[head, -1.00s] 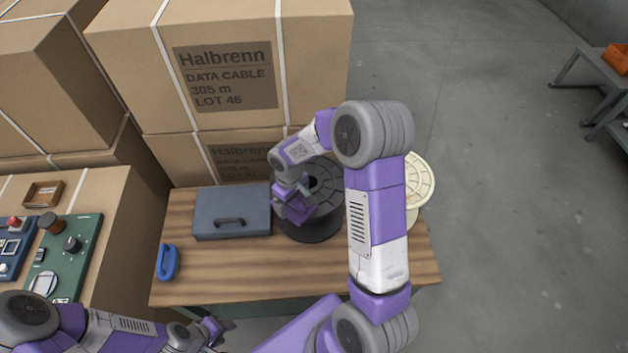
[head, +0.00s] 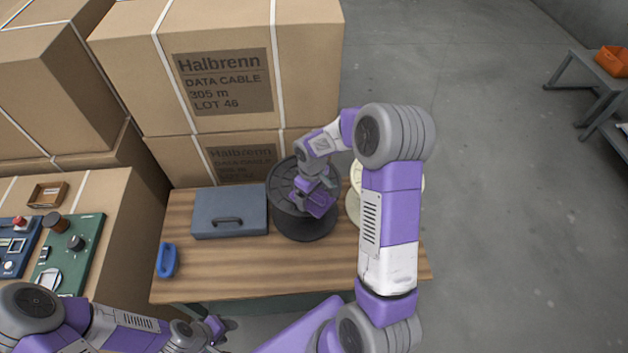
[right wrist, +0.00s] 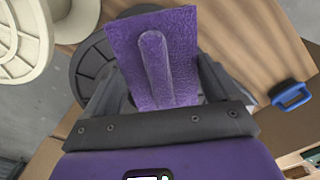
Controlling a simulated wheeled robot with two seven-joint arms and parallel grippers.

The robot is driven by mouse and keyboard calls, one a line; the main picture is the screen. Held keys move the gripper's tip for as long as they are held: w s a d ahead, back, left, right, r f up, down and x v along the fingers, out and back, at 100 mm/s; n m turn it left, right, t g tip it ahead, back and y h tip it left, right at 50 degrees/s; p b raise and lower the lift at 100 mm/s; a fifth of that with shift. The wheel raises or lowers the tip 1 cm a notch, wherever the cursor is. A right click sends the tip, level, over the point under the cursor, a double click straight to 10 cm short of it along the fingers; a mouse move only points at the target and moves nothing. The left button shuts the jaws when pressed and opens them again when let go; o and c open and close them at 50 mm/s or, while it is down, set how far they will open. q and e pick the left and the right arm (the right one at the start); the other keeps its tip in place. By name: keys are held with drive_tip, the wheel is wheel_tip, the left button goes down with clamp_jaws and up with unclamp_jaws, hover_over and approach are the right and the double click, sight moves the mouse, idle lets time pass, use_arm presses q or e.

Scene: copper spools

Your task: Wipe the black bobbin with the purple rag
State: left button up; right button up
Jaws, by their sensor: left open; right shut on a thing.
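The black bobbin (head: 287,221) stands upright on the wooden table, between a grey-blue case and a cream spool. My right gripper (head: 312,196) is over the bobbin's right front part in the head view. It is shut on the purple rag (head: 322,204), which also shows large in the right wrist view (right wrist: 128,62). The bobbin's dark flange (right wrist: 92,68) shows behind the rag there. I cannot tell whether the rag touches the bobbin. My left gripper (head: 212,332) is open and empty, low in the head view in front of the table.
The grey-blue case (head: 230,200) is left of the bobbin, the cream spool (head: 354,207) right of it, partly behind my arm. A blue handled thing (head: 167,261) lies at the table's left. Tall cartons (head: 218,70) stand behind. The table front (head: 240,268) is clear.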

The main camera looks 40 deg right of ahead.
drive_tip(key=shift+r+p, duration=1.85)
drive_tip(key=shift+r, duration=0.85)
